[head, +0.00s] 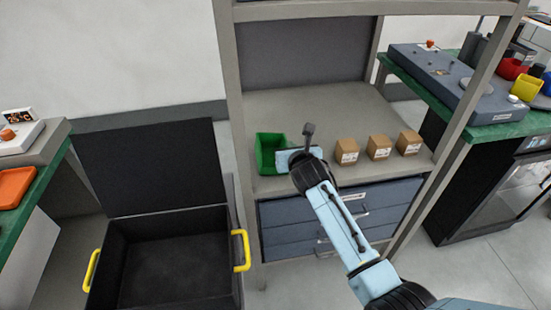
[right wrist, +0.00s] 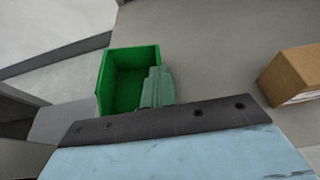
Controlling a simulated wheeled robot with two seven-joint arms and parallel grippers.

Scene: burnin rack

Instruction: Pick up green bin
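The green bin (head: 264,153) stands upright on the rack shelf, near the shelf's left post. It looks empty in the right wrist view (right wrist: 125,87). My right gripper (head: 285,158) is at the bin's right side, its tip overlapping the right wall in the picture. In the right wrist view the grey-green fingers (right wrist: 158,88) cover part of that wall. I cannot tell whether they touch it or whether they are apart. My left gripper is in neither view.
Three cardboard boxes (head: 379,147) stand in a row right of my gripper. Blue drawers (head: 285,222) are under the shelf (head: 300,104). A black open-lidded crate (head: 222,280) with yellow handles stands at left. The shelf behind the bin is clear.

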